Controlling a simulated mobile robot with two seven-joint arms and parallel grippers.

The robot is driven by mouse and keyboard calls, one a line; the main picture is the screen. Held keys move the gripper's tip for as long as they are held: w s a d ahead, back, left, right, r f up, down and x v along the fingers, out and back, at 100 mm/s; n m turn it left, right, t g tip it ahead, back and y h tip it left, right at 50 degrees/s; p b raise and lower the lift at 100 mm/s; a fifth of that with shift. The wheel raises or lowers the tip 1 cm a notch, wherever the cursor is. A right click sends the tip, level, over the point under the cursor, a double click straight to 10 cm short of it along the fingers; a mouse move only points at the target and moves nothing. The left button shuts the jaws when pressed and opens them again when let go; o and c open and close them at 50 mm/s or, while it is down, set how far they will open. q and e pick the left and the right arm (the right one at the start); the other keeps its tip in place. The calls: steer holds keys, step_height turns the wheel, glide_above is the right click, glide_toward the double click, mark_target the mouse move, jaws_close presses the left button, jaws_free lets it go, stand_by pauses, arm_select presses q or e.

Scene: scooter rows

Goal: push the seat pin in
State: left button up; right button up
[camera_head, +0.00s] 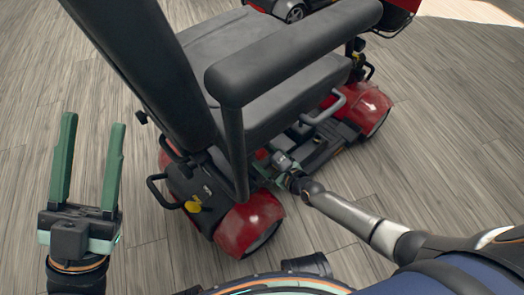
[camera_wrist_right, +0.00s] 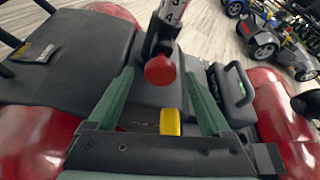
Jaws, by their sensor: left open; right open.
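The seat pin, a round red knob (camera_wrist_right: 160,71), sits on the seat post (camera_wrist_right: 165,32) below the scale marks in the right wrist view. It lies between the fingertips of my right gripper (camera_wrist_right: 156,75), with a gap on both sides. How far the pin sticks out is hard to tell. In the head view my right gripper (camera_head: 264,166) reaches under the scooter's seat (camera_head: 282,98), which hides the pin there. My left gripper (camera_head: 94,121) is open and empty, upright over the floor left of the scooter.
A yellow lever (camera_wrist_right: 170,121) shows below the knob. The armrest (camera_head: 290,52) and backrest (camera_head: 150,70) stand above my right gripper. Red fenders (camera_head: 250,222) flank the base. Other scooters (camera_wrist_right: 262,38) stand beyond. The wooden floor at left is clear.

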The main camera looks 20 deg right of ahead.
arm_select(q)
steer(key=r+p, duration=0.2)
steer(key=r, duration=0.1)
steer(key=r+p, duration=0.1)
steer(key=shift+s+a+r, duration=0.15)
steer(key=shift+a+r, duration=0.15)
arm_select(e)
steer(key=v, duration=0.9)
arm_select(q)
steer(key=shift+t, duration=0.4)
arm_select(e)
steer(key=shift+w, duration=0.1)
